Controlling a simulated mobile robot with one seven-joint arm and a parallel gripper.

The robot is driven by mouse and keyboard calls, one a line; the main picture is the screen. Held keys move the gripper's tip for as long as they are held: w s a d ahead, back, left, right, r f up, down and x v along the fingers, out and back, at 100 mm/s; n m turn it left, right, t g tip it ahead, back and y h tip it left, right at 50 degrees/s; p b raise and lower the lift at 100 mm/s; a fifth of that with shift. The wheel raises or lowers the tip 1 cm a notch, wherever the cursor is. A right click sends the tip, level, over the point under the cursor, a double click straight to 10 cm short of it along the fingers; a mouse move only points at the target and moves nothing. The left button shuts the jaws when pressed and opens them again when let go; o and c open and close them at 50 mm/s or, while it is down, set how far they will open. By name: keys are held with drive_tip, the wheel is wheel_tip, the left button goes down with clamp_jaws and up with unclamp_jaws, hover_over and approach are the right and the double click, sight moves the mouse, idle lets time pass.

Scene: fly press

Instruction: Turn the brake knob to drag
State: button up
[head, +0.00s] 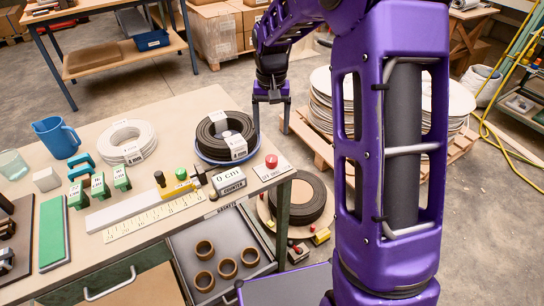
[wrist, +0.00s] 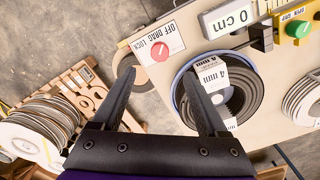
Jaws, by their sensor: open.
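The brake knob (head: 271,161) is a small red knob at the right end of the workbench, on a white plate lettered OFF, DRAG, LOCK. The knob also shows in the wrist view (wrist: 159,51), just beyond and between the fingertips. Which word it points at is too small to tell. My gripper (head: 272,128) is open and empty, fingers pointing down, behind the knob and apart from it. In the wrist view both dark fingers (wrist: 157,72) are spread wide with nothing between them.
A black cable coil (head: 226,136) on a blue-rimmed turntable lies close beside the knob. A 0 cm counter (head: 229,181) stands to its left. Cable reels (head: 325,110) sit on a pallet at the right. An open drawer (head: 222,255) juts out below the bench.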

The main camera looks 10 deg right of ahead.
sight(272, 158)
wheel_tip(272, 158, down, 11)
drive_tip(key=shift+b, duration=0.75)
clamp_jaws()
